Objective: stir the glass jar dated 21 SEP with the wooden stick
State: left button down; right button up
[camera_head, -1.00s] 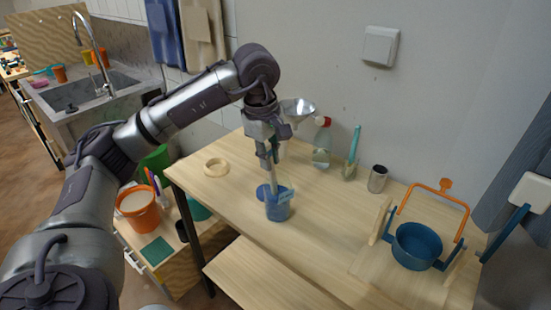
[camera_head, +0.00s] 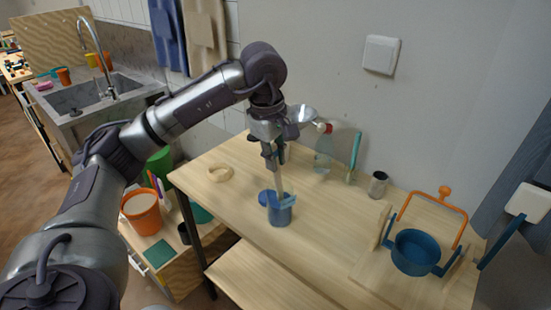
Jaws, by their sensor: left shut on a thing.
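A glass jar with blue contents (camera_head: 281,214) stands upright on the wooden table. A pale label tag shows at its rim, but its date is too small to read. My left gripper (camera_head: 273,161) is above the jar, pointing down, and is shut on the wooden stick (camera_head: 280,183). The stick slants slightly, and its lower end goes into the jar's mouth; the tip is hidden. A blue round lid (camera_head: 265,198) lies beside the jar on the left. My right gripper is not in view.
A blue pot (camera_head: 413,252) with an orange handle is at right. A wooden ring (camera_head: 221,173) lies left. The table's front is clear.

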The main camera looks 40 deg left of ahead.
pick_arm(q)
notch_tip(320, 180, up, 9)
jog(key=s+p, duration=0.1)
jog(key=p, duration=0.5)
jog(key=shift+s, duration=0.3)
jog(key=shift+a, duration=0.1)
jog(key=shift+r, duration=0.15)
